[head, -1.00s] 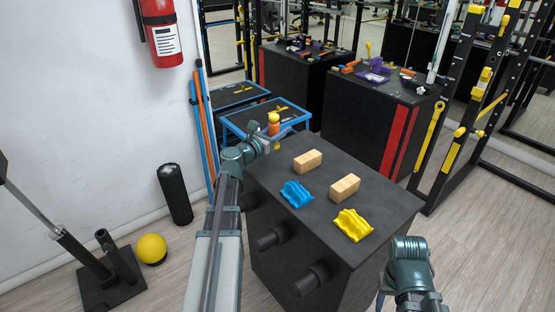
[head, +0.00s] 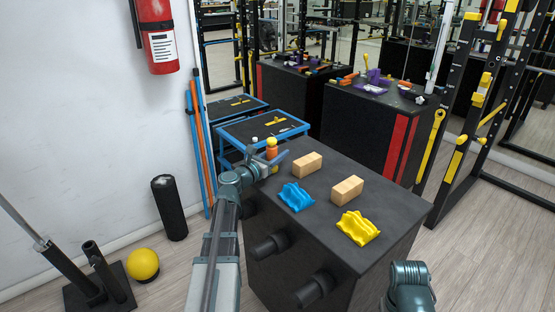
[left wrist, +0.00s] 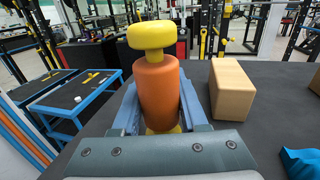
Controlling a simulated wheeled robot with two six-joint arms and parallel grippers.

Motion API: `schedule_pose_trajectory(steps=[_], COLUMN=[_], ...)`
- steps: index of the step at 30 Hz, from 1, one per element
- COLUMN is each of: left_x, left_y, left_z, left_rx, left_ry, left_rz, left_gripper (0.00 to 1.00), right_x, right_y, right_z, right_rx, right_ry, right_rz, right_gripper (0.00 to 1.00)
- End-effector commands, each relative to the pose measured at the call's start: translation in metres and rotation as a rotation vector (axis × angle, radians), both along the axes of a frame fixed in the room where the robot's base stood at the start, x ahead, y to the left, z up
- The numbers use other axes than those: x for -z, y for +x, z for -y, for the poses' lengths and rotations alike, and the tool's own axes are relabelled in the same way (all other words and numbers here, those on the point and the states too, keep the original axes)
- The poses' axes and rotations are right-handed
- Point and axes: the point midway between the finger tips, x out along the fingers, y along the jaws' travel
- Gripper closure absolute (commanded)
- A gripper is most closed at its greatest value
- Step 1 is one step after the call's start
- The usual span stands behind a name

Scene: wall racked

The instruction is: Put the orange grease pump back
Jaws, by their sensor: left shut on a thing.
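The orange grease pump (head: 271,152) has an orange barrel and a yellow knob on top, with a bit of yellow below. It is upright in my left gripper (head: 274,162), at the far left edge of the black box top (head: 320,231). In the left wrist view the pump (left wrist: 158,92) stands between the two blue-grey fingers, which are closed on its barrel. I cannot tell whether its bottom touches the box. Only part of my right arm shows at the bottom right; its fingers are out of the picture.
On the box lie two wooden blocks (head: 307,165) (head: 347,190), a blue cloth-like piece (head: 296,197) and a yellow one (head: 357,228). A blue-framed table (head: 233,140) with small items stands behind. Black cabinets (head: 362,125) with tools are further back.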

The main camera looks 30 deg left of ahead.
Motion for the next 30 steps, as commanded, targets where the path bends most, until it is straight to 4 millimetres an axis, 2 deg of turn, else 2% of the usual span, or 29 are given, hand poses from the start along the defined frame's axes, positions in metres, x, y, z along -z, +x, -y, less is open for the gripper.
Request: schedule_pose_trajectory(steps=[10, 11, 15, 25, 30], left_x=[0.004, 0.002, 0.002, 0.003, 0.002], left_y=[0.0, 0.0, 0.0, -0.001, -0.025], left_z=[0.0, 0.0, 0.0, 0.0, -0.002], left_rx=[0.0, 0.0, 0.0, 0.0, -0.002], left_ry=[0.0, 0.0, 0.0, 0.0, 0.0], left_rz=[0.0, 0.0, 0.0, 0.0, -0.001], left_gripper=[1.0, 0.52, 0.27, 0.27, 0.27], right_x=[0.004, 0.002, 0.002, 0.003, 0.002], right_y=[0.0, 0.0, 0.0, 0.0, 0.0], right_z=[0.0, 0.0, 0.0, 0.0, 0.0], right_rx=[0.0, 0.0, 0.0, 0.0, 0.0], right_ry=[0.0, 0.0, 0.0, 0.0, 0.0], right_rz=[0.0, 0.0, 0.0, 0.0, 0.0], right_gripper=[0.5, 0.5, 0.5, 0.5, 0.5])
